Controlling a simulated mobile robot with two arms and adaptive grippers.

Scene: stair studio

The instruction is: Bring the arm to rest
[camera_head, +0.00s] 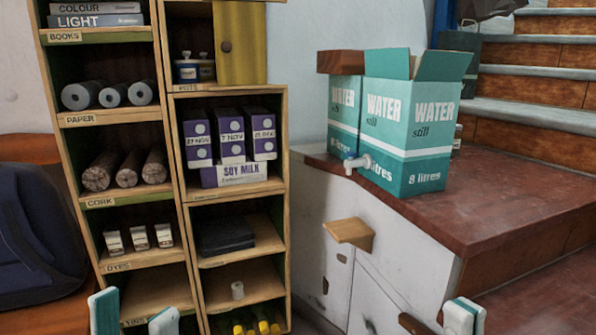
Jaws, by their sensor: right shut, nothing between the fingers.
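My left gripper (134,316) shows at the bottom left edge of the head view. Its two pale fingertips with teal sides stand apart with a gap between them, and nothing shows in the gap. It is in front of the lower part of the wooden shelf unit (187,193). My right gripper (463,316) shows at the bottom edge, right of the middle, in front of the white cabinet. Its fingertips are together and hold nothing. Both arms behind the fingertips are out of the picture.
Teal water boxes (408,120) with a tap stand on the red-brown ledge (500,200). A small wooden step (349,233) juts from the white cabinet (320,225). Stairs (530,85) rise at the right. A dark blue bag (35,240) sits at the left.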

